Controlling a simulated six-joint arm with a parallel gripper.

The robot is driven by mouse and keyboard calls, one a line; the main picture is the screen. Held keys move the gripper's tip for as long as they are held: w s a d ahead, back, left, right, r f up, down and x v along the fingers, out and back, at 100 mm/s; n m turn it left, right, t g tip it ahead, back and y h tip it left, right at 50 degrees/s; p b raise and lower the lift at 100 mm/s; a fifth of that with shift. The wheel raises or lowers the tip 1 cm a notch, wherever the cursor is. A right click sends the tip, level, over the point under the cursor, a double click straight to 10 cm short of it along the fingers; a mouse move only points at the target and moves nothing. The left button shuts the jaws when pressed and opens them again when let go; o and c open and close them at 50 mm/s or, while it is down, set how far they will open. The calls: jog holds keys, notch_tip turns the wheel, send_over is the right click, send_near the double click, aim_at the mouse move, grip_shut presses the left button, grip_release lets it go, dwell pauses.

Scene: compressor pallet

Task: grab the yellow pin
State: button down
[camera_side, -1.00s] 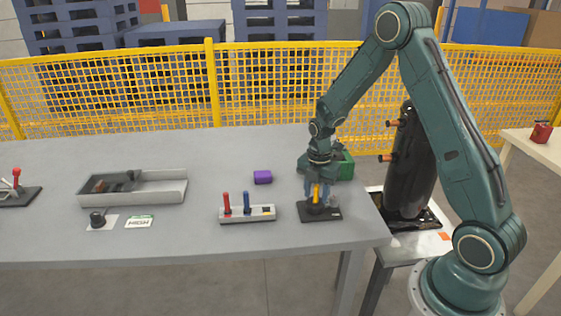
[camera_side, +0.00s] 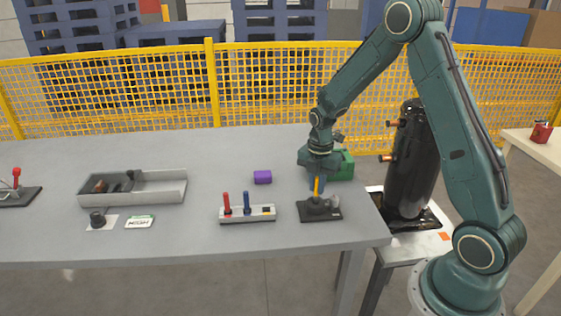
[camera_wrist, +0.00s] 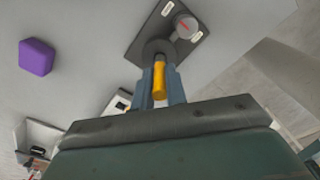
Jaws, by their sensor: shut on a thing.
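The yellow pin (camera_side: 317,186) is upright at the black base plate (camera_side: 320,215) near the right end of the grey table. My gripper (camera_side: 318,188) points down with its blue-grey fingers shut on the pin. In the wrist view the yellow pin (camera_wrist: 159,84) sits between the two fingers (camera_wrist: 160,88), with its lower end at the dark round collar on the black plate (camera_wrist: 180,30). I cannot tell whether the pin's lower end is still inside the collar.
Left of the plate is a grey rack (camera_side: 248,214) with a red and a blue pin. A purple block (camera_side: 262,177) lies behind it. A green box (camera_side: 345,165) stands close behind my gripper. A grey tray (camera_side: 172,188) is farther left.

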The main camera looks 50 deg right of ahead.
notch_tip(320, 180, up, 17)
jog(key=shift+r, duration=0.15)
dwell(0.8)
